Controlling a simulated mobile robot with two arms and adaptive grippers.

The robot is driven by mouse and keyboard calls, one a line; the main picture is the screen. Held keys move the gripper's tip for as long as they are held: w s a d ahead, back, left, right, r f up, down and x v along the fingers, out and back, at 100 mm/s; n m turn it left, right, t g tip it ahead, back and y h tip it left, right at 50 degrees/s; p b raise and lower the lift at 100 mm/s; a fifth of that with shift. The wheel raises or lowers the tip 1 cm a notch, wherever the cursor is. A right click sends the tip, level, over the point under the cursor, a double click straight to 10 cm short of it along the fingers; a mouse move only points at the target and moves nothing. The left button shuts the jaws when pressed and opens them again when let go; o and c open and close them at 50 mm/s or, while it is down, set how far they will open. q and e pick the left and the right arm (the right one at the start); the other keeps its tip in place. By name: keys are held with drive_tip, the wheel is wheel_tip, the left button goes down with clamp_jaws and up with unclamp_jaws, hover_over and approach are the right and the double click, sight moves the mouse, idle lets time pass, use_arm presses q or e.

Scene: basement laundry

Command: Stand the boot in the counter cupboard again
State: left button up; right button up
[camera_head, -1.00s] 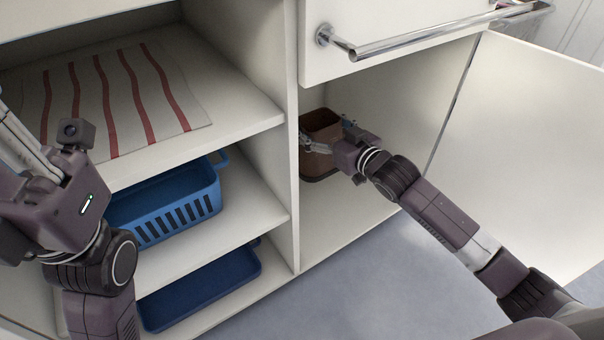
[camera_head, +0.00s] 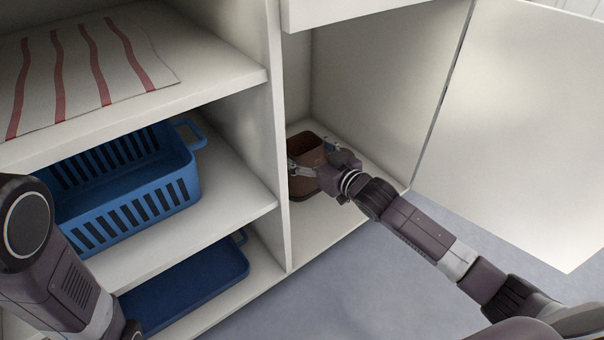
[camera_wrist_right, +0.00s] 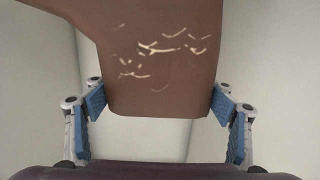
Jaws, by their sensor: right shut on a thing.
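The brown boot (camera_head: 299,187) is inside the open right-hand compartment of the counter cupboard (camera_head: 330,226), behind the divider's front edge. It looks upright, with its dark opening facing up and its sole at or close to the cupboard floor; I cannot tell whether it touches. My right gripper (camera_head: 316,158) reaches in from the right and is shut on the boot. In the right wrist view the boot (camera_wrist_right: 160,65) fills the space between the two blue finger pads (camera_wrist_right: 160,103), with pale scuffs on its side. Of my left arm only links show at lower left; its gripper is out of frame.
The white cupboard door (camera_head: 520,120) stands open at the right. Left of the divider (camera_head: 272,130), shelves hold a striped cloth (camera_head: 95,65), a blue slotted basket (camera_head: 125,205) and a dark blue tray (camera_head: 190,285). Cupboard floor right of the boot is clear.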

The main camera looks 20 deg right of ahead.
drive_tip(key=shift+f+b, duration=1.85)
drive_tip(key=shift+f, duration=1.05)
drive_tip(key=shift+r, duration=0.1)
drive_tip(key=o, duration=2.1)
drive_tip(key=shift+f, duration=0.2)
drive_tip(key=shift+r, duration=0.15)
